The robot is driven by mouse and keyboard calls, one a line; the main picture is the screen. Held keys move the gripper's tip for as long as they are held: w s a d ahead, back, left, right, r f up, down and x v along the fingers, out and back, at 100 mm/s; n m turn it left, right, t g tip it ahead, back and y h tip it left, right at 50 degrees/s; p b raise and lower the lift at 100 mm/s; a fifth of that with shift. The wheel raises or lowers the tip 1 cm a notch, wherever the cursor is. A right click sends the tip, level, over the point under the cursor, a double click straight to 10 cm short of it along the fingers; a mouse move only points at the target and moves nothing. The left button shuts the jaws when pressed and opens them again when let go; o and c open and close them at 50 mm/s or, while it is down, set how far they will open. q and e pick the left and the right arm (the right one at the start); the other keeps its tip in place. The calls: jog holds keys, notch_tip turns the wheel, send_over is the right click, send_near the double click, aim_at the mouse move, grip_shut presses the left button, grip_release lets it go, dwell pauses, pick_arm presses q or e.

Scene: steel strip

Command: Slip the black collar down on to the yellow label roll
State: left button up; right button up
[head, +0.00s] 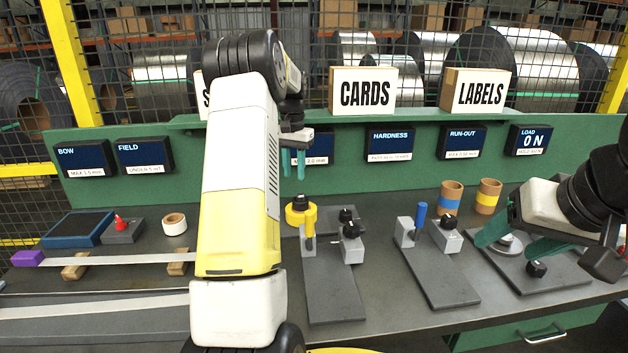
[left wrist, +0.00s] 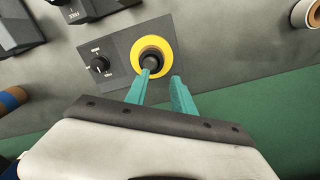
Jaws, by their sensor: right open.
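A yellow label roll (head: 299,216) stands on a dark plate left of the middle. The left wrist view shows it from above as a yellow ring (left wrist: 162,42) around a brown core. The black collar (head: 300,201) shows above its middle, also in the left wrist view (left wrist: 151,62); how far down it sits I cannot tell. My left gripper (head: 294,164) is open above and behind the roll. In the left wrist view its fingertips (left wrist: 161,75) are apart; one overlaps the collar, and contact is unclear. My right gripper (head: 518,241) is open over a round metal piece (head: 509,245).
Black knobs (head: 346,214) and grey blocks (head: 351,246) stand close right of the roll. A white roll (head: 174,224) is at left. A green panel (head: 348,178) rises behind the bench.

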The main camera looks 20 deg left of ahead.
pick_arm(q)
notch_tip(320, 180, up, 3)
jog(key=shift+f, duration=0.1)
dwell(0.4)
jog(key=s+d+r+t, duration=0.2)
jog(key=s+d+r, duration=0.4)
jog(key=s, duration=0.2)
jog(key=s+d+r+t, duration=0.1)
jog(key=s+d+r, duration=0.5)
jog(key=s, duration=0.2)
jog(key=s+d+f+t+h, duration=0.1)
jog(key=s+d+f, duration=0.1)
jog(key=s, duration=0.6)
jog(key=s+d+f+t+h, duration=0.1)
jog(key=s+d+f+t, duration=0.1)
jog(key=s+d, duration=0.3)
jog(key=s, duration=0.4)
jog(key=shift+d, duration=0.25)
